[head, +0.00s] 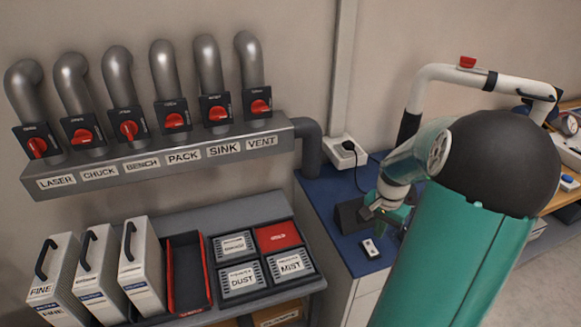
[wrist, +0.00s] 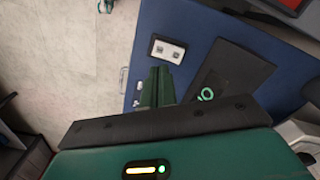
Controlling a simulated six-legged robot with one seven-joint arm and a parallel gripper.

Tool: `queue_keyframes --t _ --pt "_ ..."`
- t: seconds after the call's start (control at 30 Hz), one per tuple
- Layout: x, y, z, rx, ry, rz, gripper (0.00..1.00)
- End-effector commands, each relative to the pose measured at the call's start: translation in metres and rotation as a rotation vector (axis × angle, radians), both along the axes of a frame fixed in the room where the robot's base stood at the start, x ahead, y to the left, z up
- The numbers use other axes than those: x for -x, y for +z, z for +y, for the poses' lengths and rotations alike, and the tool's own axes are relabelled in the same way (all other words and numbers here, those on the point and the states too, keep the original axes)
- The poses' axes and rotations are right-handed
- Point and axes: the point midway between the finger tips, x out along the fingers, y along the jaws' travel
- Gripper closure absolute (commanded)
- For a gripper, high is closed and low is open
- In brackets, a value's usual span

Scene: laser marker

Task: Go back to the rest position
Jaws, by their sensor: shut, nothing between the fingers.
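My gripper (head: 388,208) is at the end of my teal and white arm, low over the blue bench top (head: 325,195) in the head view. In the wrist view its two green fingers (wrist: 157,86) are together with nothing between them. A dark block (head: 350,216) stands beside the gripper. My arm hides much of the bench in the head view.
A row of grey pipes with red valve knobs (head: 128,130) runs along the wall. Below, a shelf holds white filter cases (head: 140,265), an empty red-lined slot (head: 187,272) and labelled trays (head: 240,280). A white jointed duct (head: 440,73) rises behind my arm. A socket (head: 346,152) is by the wall.

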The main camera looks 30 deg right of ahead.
Motion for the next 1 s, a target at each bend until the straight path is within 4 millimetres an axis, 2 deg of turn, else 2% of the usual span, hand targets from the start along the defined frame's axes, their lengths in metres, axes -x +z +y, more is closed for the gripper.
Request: queue_keyframes --t 0.2,0.27,0.37,0.53,0.7,0.87,1.0 --pt "-0.003 0.003 0.004 0.006 0.014 0.0 1.0" --pt "-0.007 0.009 0.011 0.018 0.04 0.001 1.0" --pt "-0.018 0.027 0.033 0.052 0.118 0.002 1.0" --pt "-0.039 0.069 0.09 0.131 0.308 -0.013 1.0" --pt "-0.046 0.107 0.151 0.201 0.496 -0.052 1.0" --pt "-0.042 0.137 0.207 0.254 0.671 -0.108 1.0" --pt "-0.031 0.16 0.254 0.29 0.821 -0.176 1.0"
